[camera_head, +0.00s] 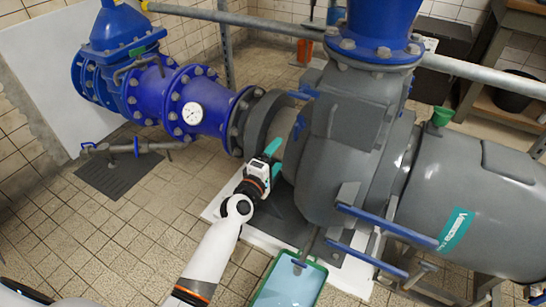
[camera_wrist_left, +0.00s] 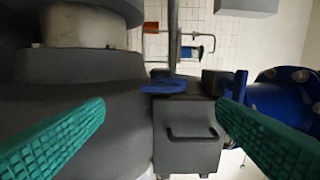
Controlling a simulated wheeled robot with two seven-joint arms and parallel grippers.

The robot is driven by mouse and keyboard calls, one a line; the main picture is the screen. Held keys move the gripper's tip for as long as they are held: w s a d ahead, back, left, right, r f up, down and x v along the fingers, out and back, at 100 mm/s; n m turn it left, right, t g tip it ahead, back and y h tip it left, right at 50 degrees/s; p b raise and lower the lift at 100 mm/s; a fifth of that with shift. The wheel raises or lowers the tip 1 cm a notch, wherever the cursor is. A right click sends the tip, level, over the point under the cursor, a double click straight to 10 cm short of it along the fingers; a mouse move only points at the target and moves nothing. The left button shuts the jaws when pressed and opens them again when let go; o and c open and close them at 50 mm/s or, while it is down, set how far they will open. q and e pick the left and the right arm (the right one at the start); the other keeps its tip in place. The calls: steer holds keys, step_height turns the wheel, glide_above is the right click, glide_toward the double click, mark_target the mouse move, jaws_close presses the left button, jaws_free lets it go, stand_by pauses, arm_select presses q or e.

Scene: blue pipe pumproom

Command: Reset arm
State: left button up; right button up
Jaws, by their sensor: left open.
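My left arm (camera_head: 212,250) reaches in from the bottom left in the head view. My left gripper (camera_head: 275,157) is beside the grey pump housing, just below the round flange. Its green fingers are apart. In the left wrist view the two green fingers (camera_wrist_left: 158,128) stand wide apart with nothing between them. Beyond them are a grey block with a dark handle (camera_wrist_left: 192,150) and a small blue lever (camera_wrist_left: 163,87). My right gripper does not show in either view.
The large grey pump (camera_head: 345,150) stands close to my left gripper. Blue pipework with a gauge (camera_head: 193,113) runs to the left. A green-rimmed tray (camera_head: 290,285) of light blue liquid is at the bottom. Blue bars (camera_head: 385,227) stick out at the right. Tiled floor (camera_head: 110,235) is open at the left.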

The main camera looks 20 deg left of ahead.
arm_select(q)
steer(key=shift+s+a, duration=0.1)
steer(key=shift+s, duration=0.55)
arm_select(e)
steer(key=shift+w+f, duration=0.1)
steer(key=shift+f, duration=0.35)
